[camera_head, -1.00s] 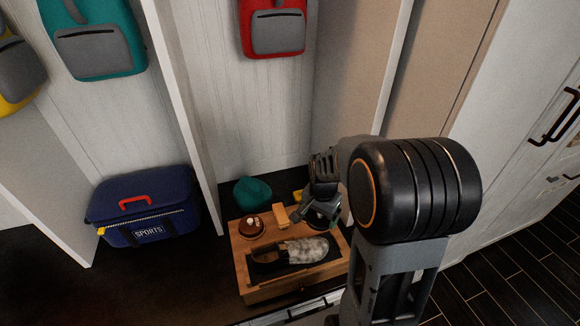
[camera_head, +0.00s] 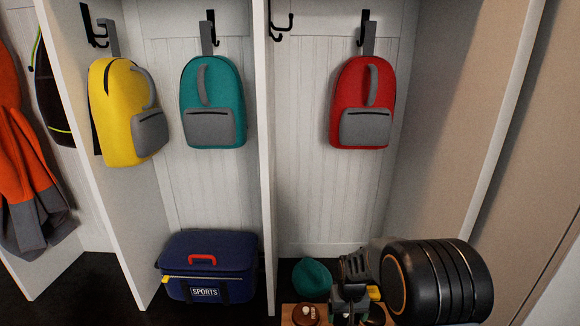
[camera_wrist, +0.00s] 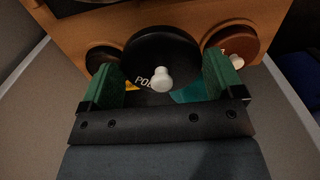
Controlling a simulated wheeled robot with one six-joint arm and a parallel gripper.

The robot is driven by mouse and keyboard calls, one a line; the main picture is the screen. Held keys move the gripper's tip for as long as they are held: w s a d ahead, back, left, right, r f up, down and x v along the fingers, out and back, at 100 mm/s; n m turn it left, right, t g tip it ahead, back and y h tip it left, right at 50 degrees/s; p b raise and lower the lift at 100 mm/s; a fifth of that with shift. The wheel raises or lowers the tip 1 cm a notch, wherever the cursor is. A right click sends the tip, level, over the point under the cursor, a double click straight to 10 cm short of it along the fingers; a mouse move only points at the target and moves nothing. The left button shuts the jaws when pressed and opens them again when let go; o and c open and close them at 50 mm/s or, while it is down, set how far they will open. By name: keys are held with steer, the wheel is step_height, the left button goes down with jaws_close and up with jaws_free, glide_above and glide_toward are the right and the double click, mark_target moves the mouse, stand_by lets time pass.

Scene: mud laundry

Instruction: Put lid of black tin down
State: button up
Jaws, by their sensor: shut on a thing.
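My gripper (camera_wrist: 162,82) is shut on the lid of the black tin (camera_wrist: 165,52) in the wrist view. The lid is a round black disc with a white knob, held between the green finger pads. Part of pale lettering shows below it, partly covered. In the head view my gripper (camera_head: 350,298) is low at the right of centre, over the back of a wooden box (camera_head: 288,310). There the lid is hard to make out. Whether the lid touches anything beneath it I cannot tell.
A brown tin (camera_wrist: 232,38) with a white knob stands beside the lid; it also shows in the head view (camera_head: 305,316). A teal cap (camera_head: 312,277) lies behind the box. A blue sports bag (camera_head: 207,262) stands left, past a white divider (camera_head: 266,180).

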steer(key=shift+s+d+r+p, duration=0.1)
steer(key=shift+s+r+p, duration=0.3)
steer(key=shift+p, duration=1)
steer(key=shift+s+a+r+p, duration=0.1)
steer(key=shift+r+p, duration=0.6)
steer(key=shift+p, duration=0.75)
steer(key=shift+s+d+r+p, duration=0.15)
steer(key=shift+r+p, duration=0.4)
steer(key=shift+p, duration=0.85)
steer(key=shift+s+p, duration=0.25)
steer(key=shift+p, duration=0.45)
steer(key=shift+s+f, duration=0.1)
steer(key=shift+s, duration=0.1)
